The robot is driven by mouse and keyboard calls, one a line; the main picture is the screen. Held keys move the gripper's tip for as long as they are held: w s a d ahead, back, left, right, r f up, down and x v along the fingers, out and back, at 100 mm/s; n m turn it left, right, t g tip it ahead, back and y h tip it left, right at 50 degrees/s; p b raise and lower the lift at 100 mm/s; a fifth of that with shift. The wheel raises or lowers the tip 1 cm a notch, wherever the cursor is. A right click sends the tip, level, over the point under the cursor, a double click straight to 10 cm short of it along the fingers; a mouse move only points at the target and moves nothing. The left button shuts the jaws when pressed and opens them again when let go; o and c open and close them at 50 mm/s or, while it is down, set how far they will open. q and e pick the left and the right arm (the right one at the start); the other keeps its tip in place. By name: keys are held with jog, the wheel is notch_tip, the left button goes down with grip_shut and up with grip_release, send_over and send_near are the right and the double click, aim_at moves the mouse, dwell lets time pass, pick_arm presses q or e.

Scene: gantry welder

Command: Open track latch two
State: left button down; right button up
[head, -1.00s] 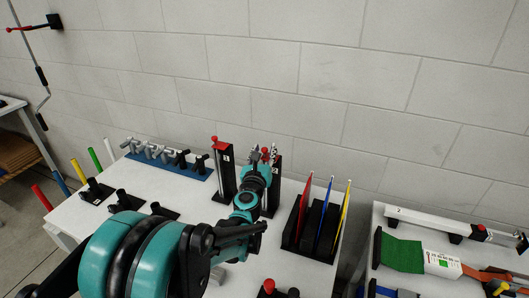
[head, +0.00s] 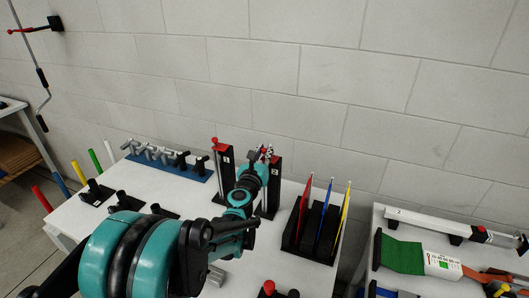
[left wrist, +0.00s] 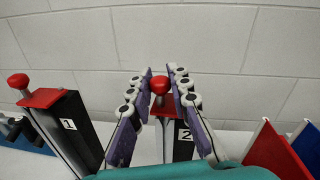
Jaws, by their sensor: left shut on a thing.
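Track latch two is a black upright post (head: 271,192) with a red top plate, marked 2. It also shows in the left wrist view (left wrist: 182,141). Its red knob (left wrist: 160,86) stands above the plate, between the fingertips of my left gripper (left wrist: 161,84). The gripper is shut on this knob, with one finger on each side. In the head view my left gripper (head: 263,155) is at the post's top and my wrist hides part of the post. My right gripper is not in view.
Latch one (head: 224,174), a like post marked 1, stands close on the left with its own red knob (left wrist: 18,80). A black rack (head: 301,241) with red, blue and yellow pieces stands on the right. A blue strip of fittings (head: 167,167) lies at the back left.

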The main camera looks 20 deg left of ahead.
pick_arm(q)
jog(key=h, duration=0.1)
jog(key=m+h, duration=0.2)
jog(key=shift+w+a+h, duration=0.3)
jog(key=shift+w+a, duration=0.05)
jog(key=shift+a, duration=0.05)
jog(key=m+g+h, duration=0.1)
jog(key=m+h, duration=0.1)
jog(key=h, duration=0.1)
jog(key=w+m+h, duration=0.1)
jog(key=m+h, duration=0.1)
jog(key=h, duration=0.1)
jog(key=w+m+g+h, duration=0.1)
jog(key=m+h, duration=0.1)
jog(key=h, duration=0.1)
jog(key=shift+w+g, duration=0.2)
jog(key=shift+g, duration=0.1)
jog(key=shift+w+d+m+g+h, duration=0.1)
jog(key=shift+w+m+g+h, duration=0.15)
jog(key=shift+m+g+h, duration=0.45)
jog(key=shift+w+d+m+g+h, duration=0.1)
jog(key=shift+w+m+g+h, duration=0.1)
jog(key=shift+m+g+h, duration=0.5)
jog(key=shift+h, duration=0.4)
jog(key=c, duration=1.4)
grip_release()
